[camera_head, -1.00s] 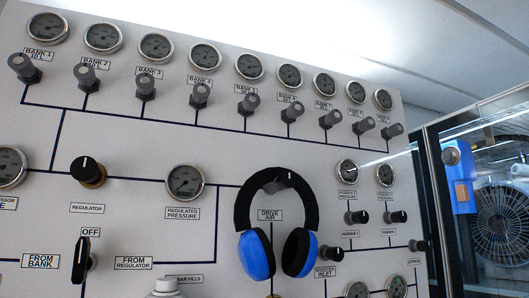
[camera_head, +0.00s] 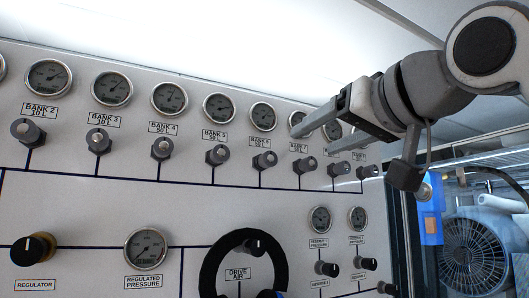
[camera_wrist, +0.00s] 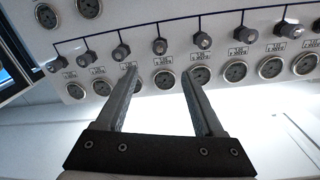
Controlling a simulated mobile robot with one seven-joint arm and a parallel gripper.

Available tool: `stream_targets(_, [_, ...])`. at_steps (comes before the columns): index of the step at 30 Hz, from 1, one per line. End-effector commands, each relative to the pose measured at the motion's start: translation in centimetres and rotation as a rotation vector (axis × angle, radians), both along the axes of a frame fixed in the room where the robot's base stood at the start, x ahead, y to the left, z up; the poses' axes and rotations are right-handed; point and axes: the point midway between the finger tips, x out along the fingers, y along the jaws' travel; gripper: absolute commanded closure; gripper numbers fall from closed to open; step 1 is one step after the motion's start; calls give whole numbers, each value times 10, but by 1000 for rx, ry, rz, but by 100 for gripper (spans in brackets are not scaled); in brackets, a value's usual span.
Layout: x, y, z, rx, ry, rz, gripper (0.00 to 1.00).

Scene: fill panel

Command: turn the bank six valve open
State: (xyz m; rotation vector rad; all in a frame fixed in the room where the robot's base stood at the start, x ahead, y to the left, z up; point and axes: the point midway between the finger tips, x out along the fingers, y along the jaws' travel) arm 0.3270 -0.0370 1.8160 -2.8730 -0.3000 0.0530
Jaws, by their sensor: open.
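The bank six valve is a grey knob (camera_head: 264,160) below its gauge and label in the upper row of the panel. It points a little sideways on its stem. In the wrist view, which shows the panel upside down, the bank six knob (camera_wrist: 159,46) lies beyond the fingertips, roughly between them. My gripper (camera_head: 316,137) is open and empty, reaching in from the upper right in the head view. Its fingers overlap the bank seven and eight gauges there. The gripper (camera_wrist: 159,71) also shows in the wrist view, apart from the knob.
The bank five knob (camera_head: 218,154) and bank seven knob (camera_head: 304,165) flank the valve closely. A regulator knob (camera_head: 35,249) is at lower left. A fan (camera_head: 474,252) stands behind glass at right.

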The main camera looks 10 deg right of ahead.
Motion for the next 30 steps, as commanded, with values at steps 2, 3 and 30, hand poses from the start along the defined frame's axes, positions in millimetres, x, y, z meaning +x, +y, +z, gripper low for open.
stream_targets(2, [2, -1, 7, 10, -9, 1, 30])
stream_targets(3, [4, -1, 7, 11, -10, 1, 30])
stream_targets(30, [156, 32, 8, 10, -8, 2, 30])
